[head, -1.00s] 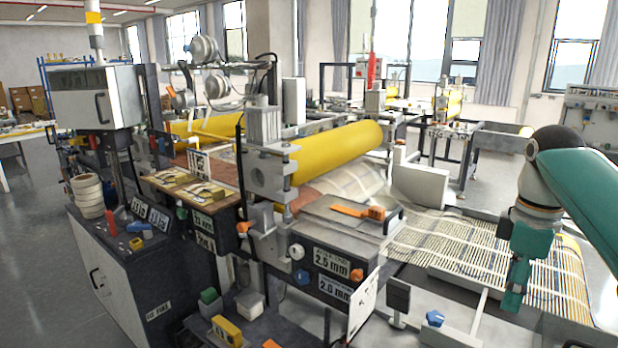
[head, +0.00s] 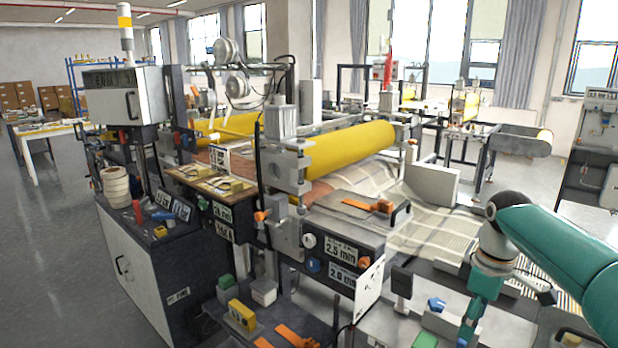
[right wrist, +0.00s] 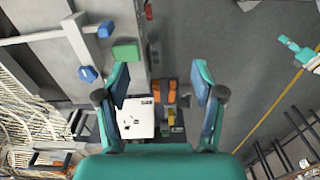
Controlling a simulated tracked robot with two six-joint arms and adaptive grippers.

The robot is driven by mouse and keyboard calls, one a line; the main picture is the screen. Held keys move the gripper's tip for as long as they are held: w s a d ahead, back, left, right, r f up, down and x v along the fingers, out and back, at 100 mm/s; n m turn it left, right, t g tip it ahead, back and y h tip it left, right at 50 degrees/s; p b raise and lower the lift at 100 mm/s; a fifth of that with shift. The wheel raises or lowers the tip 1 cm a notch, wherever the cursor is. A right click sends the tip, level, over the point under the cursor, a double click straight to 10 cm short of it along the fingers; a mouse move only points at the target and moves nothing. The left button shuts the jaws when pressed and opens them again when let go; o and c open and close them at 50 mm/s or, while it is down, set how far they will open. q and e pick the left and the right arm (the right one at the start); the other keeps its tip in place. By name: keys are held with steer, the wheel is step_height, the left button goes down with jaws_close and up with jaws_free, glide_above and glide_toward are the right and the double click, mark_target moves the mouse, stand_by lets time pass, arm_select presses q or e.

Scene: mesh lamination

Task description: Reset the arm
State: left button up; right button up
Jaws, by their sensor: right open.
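My right arm, teal with a dark elbow, comes in from the right in the head view and hangs down in front of the laminating machine. Its lower end (head: 474,318) runs towards the bottom edge, and the fingertips are not clear there. In the right wrist view my right gripper (right wrist: 160,78) is open, its two fingers wide apart with nothing between them. Below it lie the floor and the machine's front edge. A small teal part (right wrist: 298,52) at the right of that view may belong to my left arm. The left arm does not show in the head view.
The machine has a yellow roller (head: 345,148) with mesh web (head: 445,215) running off it. Orange-handled tools (head: 378,206) lie on its front plates. A dark cabinet (head: 150,270) with tape rolls (head: 115,184) stands at left. Open floor (head: 50,260) lies further left.

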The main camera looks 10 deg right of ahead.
steer(key=a+f+m+y, duration=0.1)
steer(key=a+f+m, duration=0.1)
steer(key=a+f, duration=0.9)
steer(key=a+f+m+y, duration=0.15)
steer(key=a+f, duration=0.35)
steer(key=f, duration=1.2)
steer(key=s+a+f+m, duration=0.2)
steer(key=s+a+f, duration=0.1)
steer(key=s, duration=0.3)
steer(key=s+a+f+m, duration=0.2)
steer(key=s+a+f, duration=0.2)
steer(key=s+f, duration=0.1)
steer(key=s+a+f+m+y, duration=0.1)
steer(key=s+a+f+m, duration=0.1)
steer(key=s+a+f, duration=0.2)
steer(key=s, duration=0.3)
steer(key=shift+s, duration=0.25)
